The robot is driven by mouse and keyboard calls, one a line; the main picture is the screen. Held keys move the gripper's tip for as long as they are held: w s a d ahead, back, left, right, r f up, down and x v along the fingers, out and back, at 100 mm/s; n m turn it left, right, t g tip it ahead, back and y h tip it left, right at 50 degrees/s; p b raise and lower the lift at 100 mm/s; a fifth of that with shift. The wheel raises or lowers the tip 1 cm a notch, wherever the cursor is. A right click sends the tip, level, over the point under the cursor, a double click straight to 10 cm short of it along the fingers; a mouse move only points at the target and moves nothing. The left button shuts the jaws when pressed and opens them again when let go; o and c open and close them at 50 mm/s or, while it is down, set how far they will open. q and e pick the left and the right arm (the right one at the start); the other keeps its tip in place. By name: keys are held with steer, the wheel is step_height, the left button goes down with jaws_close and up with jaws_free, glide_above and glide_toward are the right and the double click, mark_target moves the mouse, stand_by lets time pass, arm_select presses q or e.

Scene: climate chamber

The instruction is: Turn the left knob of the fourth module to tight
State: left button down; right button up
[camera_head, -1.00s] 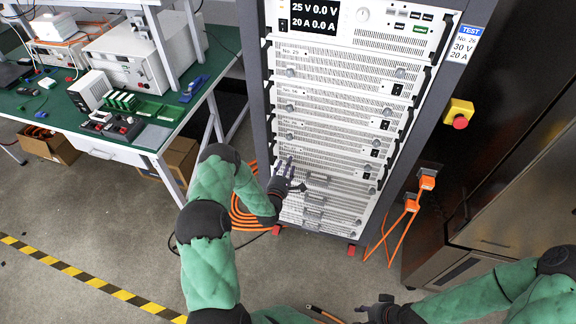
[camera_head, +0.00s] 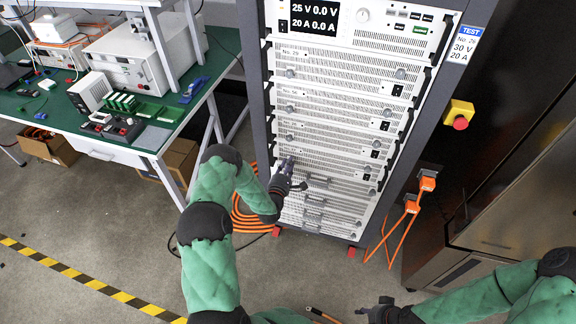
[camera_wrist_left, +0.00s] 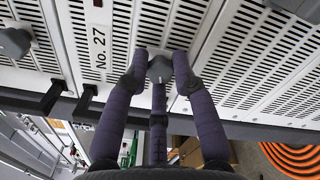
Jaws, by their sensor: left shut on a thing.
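The rack (camera_head: 250,60) holds several stacked white perforated modules. My left gripper (camera_head: 288,166) is at the left side of a lower module (camera_head: 335,163) in the head view. In the left wrist view, my left gripper (camera_wrist_left: 160,62) has its dark purple fingers shut around a grey knob (camera_wrist_left: 160,69) on a perforated panel. The fingers cover part of the knob, and I cannot read its setting. A label reading No. 27 (camera_wrist_left: 99,52) and another grey knob (camera_wrist_left: 12,42) are to the left. My right gripper (camera_head: 379,306) is low in the head view, away from the rack; its fingers are unclear.
Dark handles (camera_wrist_left: 84,103) stick out near the knob. Orange cables (camera_head: 243,212) lie coiled left of the rack, and orange connectors (camera_head: 427,181) hang at its right. A green-topped workbench (camera_head: 60,120) stands at left. A yellow box with a red button (camera_head: 459,114) is at right.

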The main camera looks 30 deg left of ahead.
arm_select(q)
steer(key=m+b, duration=0.9)
steer(key=m, duration=1.2)
steer(key=shift+m, duration=0.4)
stand_by(0.4)
steer(key=c, duration=1)
jaws_free()
steer(key=shift+s, duration=0.1)
